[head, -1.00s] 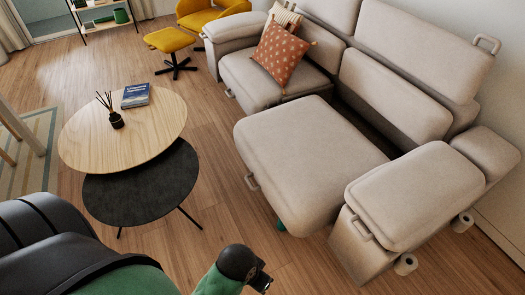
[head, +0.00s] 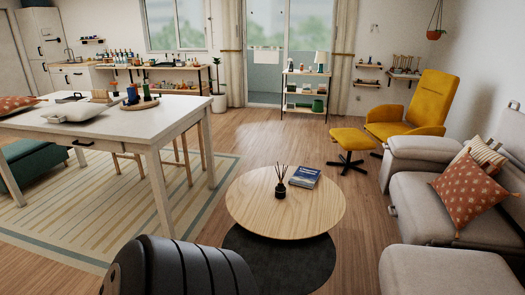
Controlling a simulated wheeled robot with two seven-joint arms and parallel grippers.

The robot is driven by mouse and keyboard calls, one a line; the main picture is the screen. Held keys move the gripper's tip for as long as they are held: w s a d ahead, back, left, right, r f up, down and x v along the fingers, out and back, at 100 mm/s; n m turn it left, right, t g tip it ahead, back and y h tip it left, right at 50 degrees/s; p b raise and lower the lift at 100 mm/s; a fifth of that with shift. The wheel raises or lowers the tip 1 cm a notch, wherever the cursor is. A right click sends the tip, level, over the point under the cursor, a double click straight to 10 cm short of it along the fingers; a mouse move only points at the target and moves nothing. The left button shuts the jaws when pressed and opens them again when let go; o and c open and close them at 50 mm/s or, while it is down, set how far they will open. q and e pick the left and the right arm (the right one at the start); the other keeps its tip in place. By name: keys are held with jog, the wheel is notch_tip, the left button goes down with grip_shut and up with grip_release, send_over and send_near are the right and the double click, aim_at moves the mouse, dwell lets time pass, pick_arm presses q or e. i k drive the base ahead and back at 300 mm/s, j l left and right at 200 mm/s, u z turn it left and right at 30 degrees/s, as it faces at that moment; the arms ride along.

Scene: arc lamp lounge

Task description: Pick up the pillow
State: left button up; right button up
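A rust-orange pillow with a pale pattern (head: 468,193) leans on the grey sofa at the right. A striped cream pillow (head: 483,152) is partly hidden behind it. Another orange patterned pillow (head: 14,104) shows at the far left edge, by the white table; what it rests on is unclear. A puffy white object (head: 80,112) lies on the table, and I cannot tell whether it is a pillow.
A round wooden coffee table (head: 300,212) with a book (head: 306,178) and a reed diffuser (head: 281,185) stands ahead, over a lower black table (head: 270,262). The white table (head: 150,138) stands left. A yellow footstool (head: 352,138) is farther back. Open floor lies between the tables.

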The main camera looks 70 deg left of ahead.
aim_at(72, 112)
jog(key=u, duration=3.4)
jog(key=i+j+z, duration=0.1)
jog(key=i, duration=0.3)
jog(key=i+j+z, duration=0.1)
jog(key=i, duration=0.3)
jog(key=i+j+z, duration=0.1)
jog(key=i, duration=0.3)
jog(key=i+j+z, duration=0.1)
jog(key=i+j, duration=0.2)
jog(key=i, duration=0.1)
